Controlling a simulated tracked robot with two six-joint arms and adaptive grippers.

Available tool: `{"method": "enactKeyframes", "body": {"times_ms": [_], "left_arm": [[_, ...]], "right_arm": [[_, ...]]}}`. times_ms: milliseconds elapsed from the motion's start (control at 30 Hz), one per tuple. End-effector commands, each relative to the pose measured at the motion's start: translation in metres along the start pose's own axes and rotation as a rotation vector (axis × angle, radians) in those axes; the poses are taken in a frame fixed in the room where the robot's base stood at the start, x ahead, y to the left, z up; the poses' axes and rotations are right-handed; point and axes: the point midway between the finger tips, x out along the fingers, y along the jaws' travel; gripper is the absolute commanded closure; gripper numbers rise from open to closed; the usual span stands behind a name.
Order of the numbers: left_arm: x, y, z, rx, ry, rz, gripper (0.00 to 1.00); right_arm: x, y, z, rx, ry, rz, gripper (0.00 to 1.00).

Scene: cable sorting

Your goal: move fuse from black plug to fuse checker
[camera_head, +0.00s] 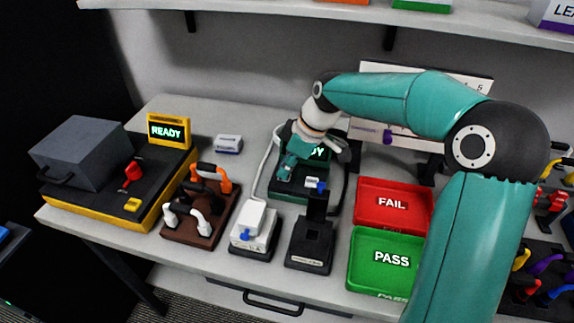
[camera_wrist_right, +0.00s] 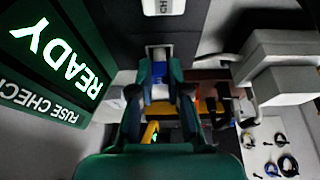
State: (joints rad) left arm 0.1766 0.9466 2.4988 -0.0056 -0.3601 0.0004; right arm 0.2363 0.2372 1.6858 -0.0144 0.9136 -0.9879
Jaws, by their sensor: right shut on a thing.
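My right gripper (camera_head: 287,168) reaches down over the left side of the dark green fuse checker (camera_head: 288,188), whose screen is lit and partly hidden by the gripper. In the right wrist view, my right gripper (camera_wrist_right: 161,88) is shut on a small white and blue fuse (camera_wrist_right: 160,91), held between the fingertips. The checker shows there at the left, reading READY (camera_wrist_right: 60,62). The black plug (camera_head: 311,240) stands in front of the checker on the table. My left gripper is not in view.
A white plug block (camera_head: 254,228) with a blue part stands left of the black plug. Red FAIL (camera_head: 388,190) and green PASS (camera_head: 360,278) trays lie to the right. A yellow-black tester (camera_head: 150,215) and a brown lever board (camera_head: 187,232) stand left.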

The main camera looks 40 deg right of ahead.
Motion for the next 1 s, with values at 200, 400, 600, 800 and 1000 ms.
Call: {"method": "enactKeyframes", "body": {"times_ms": [200, 400, 600, 800, 1000], "left_arm": [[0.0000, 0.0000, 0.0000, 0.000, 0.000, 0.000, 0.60], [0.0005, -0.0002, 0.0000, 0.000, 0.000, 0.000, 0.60], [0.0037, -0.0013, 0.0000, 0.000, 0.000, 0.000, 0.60], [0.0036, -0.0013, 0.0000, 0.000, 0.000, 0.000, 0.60], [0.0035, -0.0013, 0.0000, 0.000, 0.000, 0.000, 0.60]], "right_arm": [[-0.0002, 0.0000, -0.0001, 0.000, 0.000, 0.000, 1.00], [0.0003, 0.0001, 0.0001, 0.000, 0.000, 0.000, 1.00], [0.0027, 0.0001, 0.0013, 0.000, 0.000, 0.000, 1.00], [0.0024, 0.0001, 0.0013, 0.000, 0.000, 0.000, 1.00], [0.0023, 0.0001, 0.0014, 0.000, 0.000, 0.001, 0.78]]}}
